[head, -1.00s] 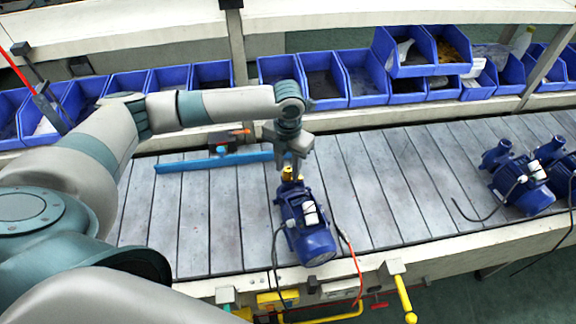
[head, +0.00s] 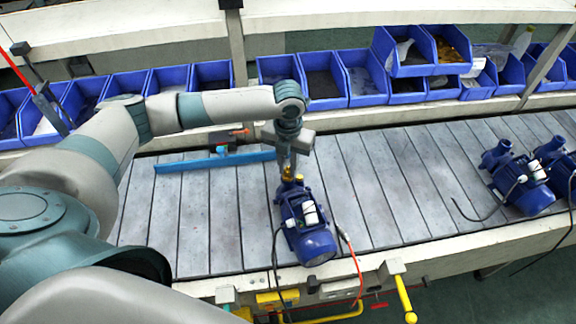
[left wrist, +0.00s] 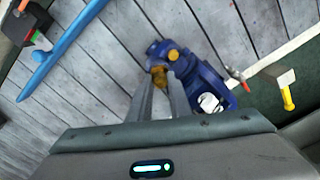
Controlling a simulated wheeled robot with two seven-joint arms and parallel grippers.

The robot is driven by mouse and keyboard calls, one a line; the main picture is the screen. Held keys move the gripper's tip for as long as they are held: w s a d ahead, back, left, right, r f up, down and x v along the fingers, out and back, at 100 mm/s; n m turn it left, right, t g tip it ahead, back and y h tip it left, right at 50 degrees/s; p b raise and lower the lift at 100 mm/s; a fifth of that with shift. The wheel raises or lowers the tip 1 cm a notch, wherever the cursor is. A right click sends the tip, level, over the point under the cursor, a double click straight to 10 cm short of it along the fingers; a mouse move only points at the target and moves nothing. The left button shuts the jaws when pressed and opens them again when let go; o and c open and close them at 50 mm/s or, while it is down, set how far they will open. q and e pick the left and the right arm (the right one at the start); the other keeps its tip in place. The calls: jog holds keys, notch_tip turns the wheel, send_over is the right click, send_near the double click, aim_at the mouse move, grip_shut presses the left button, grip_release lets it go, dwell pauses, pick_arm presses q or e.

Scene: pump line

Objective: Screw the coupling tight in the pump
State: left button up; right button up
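The blue pump (head: 308,228) stands on the slatted conveyor, its motor end toward the near edge. It also shows in the left wrist view (left wrist: 206,82). The brass coupling (left wrist: 158,76) sits at the pump's port; in the head view it is mostly hidden by the fingers. A second brass fitting (left wrist: 173,55) shows on the pump beside it. My left gripper (head: 288,172) points down at the port. In the left wrist view its fingertips (left wrist: 160,78) lie on either side of the coupling and appear shut on it. My right gripper is not in view.
A blue bar (head: 215,161) with an orange and black tool lies left of the pump. More blue pumps (head: 522,183) stand at the right. Blue bins (head: 325,80) line the back. Cables hang at the near edge by yellow handles (head: 403,295).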

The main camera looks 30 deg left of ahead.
pick_arm(q)
grip_shut()
jog(key=shift+m, duration=1.7)
jog(key=shift+m, duration=0.6)
jog(key=o, duration=1.2)
grip_release()
jog(key=shift+c, duration=0.2)
jog(key=shift+r, duration=0.15)
